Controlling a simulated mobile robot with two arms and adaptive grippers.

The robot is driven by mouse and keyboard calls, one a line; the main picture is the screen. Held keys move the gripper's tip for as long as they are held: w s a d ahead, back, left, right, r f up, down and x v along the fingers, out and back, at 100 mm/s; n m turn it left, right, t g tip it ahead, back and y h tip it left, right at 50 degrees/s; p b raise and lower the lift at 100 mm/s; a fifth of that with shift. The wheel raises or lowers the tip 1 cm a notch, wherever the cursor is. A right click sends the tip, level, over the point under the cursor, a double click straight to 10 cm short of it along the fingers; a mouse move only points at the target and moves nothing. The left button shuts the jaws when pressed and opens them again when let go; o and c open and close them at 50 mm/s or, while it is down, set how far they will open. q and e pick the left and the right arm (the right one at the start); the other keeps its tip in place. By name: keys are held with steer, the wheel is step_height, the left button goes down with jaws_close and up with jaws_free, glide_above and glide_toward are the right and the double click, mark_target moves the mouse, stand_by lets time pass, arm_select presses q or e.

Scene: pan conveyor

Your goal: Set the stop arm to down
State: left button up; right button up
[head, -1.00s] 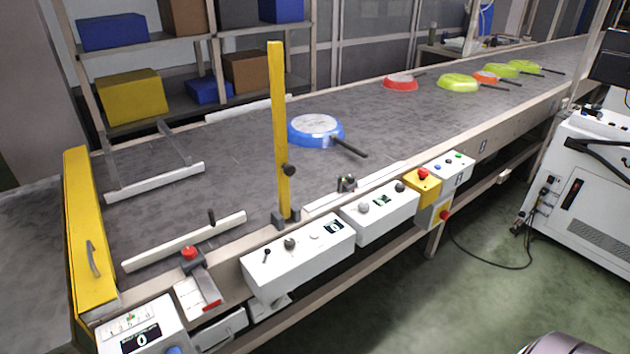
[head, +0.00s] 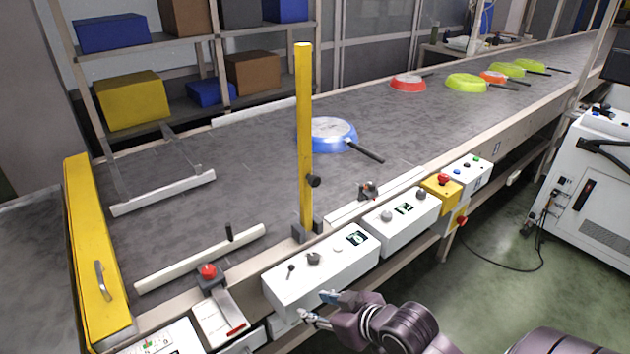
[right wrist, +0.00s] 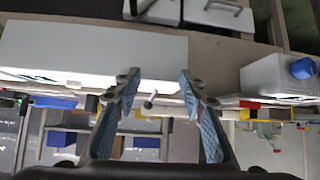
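The stop arm (head: 304,130) is a yellow bar that stands upright on a grey bracket (head: 306,231) at the conveyor's near edge, with a black knob (head: 314,181) on its side. Below it, on the near side, is a white control box (head: 325,275) with a small lever (head: 290,269), a dark knob (head: 313,258) and a display. My right gripper (head: 318,306) is open and empty, just in front of this box. In the right wrist view its blue-padded fingers (right wrist: 160,90) are apart, with a small lever (right wrist: 150,100) showing between them. My left gripper is not in view.
A blue pan (head: 330,132) lies on the conveyor (head: 250,170) behind the stop arm; several other pans lie farther back. A second white box (head: 402,219) and a yellow emergency-stop box (head: 441,188) line the near rail. A red button (head: 208,271) is at left.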

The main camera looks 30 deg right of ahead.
steer(key=w+d+r+t, duration=0.3)
steer(key=w+d+r, duration=0.25)
steer(key=r, duration=0.25)
steer(key=m+t, duration=0.1)
steer(key=t, duration=0.4)
glide_toward(317, 182)
steer(key=w, duration=0.3)
steer(key=shift+w+a+r+b, duration=0.1)
steer(key=shift+w+a+b, duration=0.1)
steer(key=shift+w, duration=1.1)
steer(key=shift+w+a+b, duration=0.15)
steer(key=shift+w, duration=1.1)
steer(key=shift+w+a+r+b, duration=0.1)
steer(key=shift+w+a+b, duration=0.1)
steer(key=shift+w, duration=1.1)
jaws_close()
